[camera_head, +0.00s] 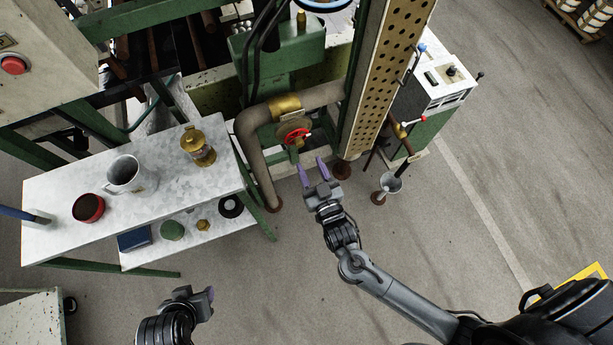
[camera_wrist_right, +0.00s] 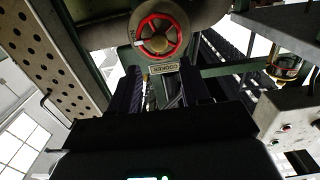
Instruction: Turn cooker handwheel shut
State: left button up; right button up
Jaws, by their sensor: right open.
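The cooker handwheel (camera_head: 295,135) is a small red wheel on a brass valve (camera_head: 286,106) set in a thick grey-brown pipe. In the right wrist view the red handwheel (camera_wrist_right: 160,36) is at the top, above a small plate reading COOKER (camera_wrist_right: 164,68). My right gripper (camera_head: 312,166) is open and empty, its purple-tipped fingers pointing at the wheel from a short distance below it and apart from it. In the right wrist view the dark fingers of the right gripper (camera_wrist_right: 166,92) stand below the wheel. My left gripper (camera_head: 204,296) is low at the left, far from the wheel; its opening is unclear.
A perforated column (camera_head: 378,80) rises right of the wheel. Floor below is clear.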

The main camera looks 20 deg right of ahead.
aim_at(300, 146)
jog(key=w+b, duration=0.2)
jog(key=w, duration=0.1)
jog(key=w+f+b, duration=0.1)
jog(key=w+b, duration=0.1)
jog(key=w, duration=0.1)
jog(key=shift+w+d+f, duration=0.1)
jog(key=shift+d+f, duration=0.05)
pick_arm(q)
jog(key=shift+f, duration=2.65)
pick_arm(e)
jog(key=shift+w, duration=0.7)
